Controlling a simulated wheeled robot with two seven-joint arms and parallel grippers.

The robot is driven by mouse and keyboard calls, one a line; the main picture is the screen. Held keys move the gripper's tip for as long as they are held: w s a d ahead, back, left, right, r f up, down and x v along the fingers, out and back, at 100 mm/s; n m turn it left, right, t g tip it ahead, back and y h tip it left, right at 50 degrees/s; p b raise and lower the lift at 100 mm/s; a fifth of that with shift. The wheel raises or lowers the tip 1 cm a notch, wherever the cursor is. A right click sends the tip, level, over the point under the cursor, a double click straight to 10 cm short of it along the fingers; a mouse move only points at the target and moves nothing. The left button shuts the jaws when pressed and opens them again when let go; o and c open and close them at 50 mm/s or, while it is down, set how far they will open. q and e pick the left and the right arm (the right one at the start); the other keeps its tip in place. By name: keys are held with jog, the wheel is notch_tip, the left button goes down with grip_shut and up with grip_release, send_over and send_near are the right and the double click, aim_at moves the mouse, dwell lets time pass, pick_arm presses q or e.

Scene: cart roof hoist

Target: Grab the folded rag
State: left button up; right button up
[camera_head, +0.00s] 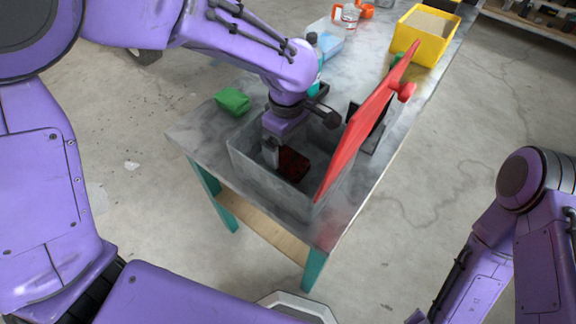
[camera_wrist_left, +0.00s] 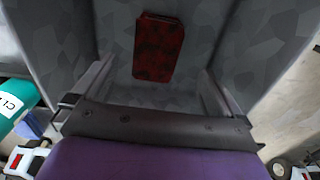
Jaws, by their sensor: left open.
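A folded rag, dark red with a mottled pattern (camera_head: 292,164), lies inside a grey open bin (camera_head: 258,183) on the table. My left gripper (camera_head: 272,156) reaches down into the bin, beside the rag, with its fingers pointing at the bin's floor. In the left wrist view the rag (camera_wrist_left: 158,47) appears ahead, between the lines of the two spread fingers, and nothing is held. The left gripper hides part of the bin's inside. My right arm shows at the lower right of the head view, but its gripper is out of view.
A green folded-looking block (camera_head: 232,101) lies on the table (camera_head: 190,133) left of the bin. A yellow bin (camera_head: 424,36) and a clear container with orange parts (camera_head: 347,16) stand farther back.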

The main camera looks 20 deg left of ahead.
aim_at(288, 159)
pick_arm(q)
jog(key=f, duration=0.7)
jog(key=shift+w+a+b, duration=0.1)
jog(key=shift+w+b, duration=0.25)
jog(key=shift+w, duration=0.05)
jog(key=shift+r, duration=0.1)
jog(key=c, duration=1)
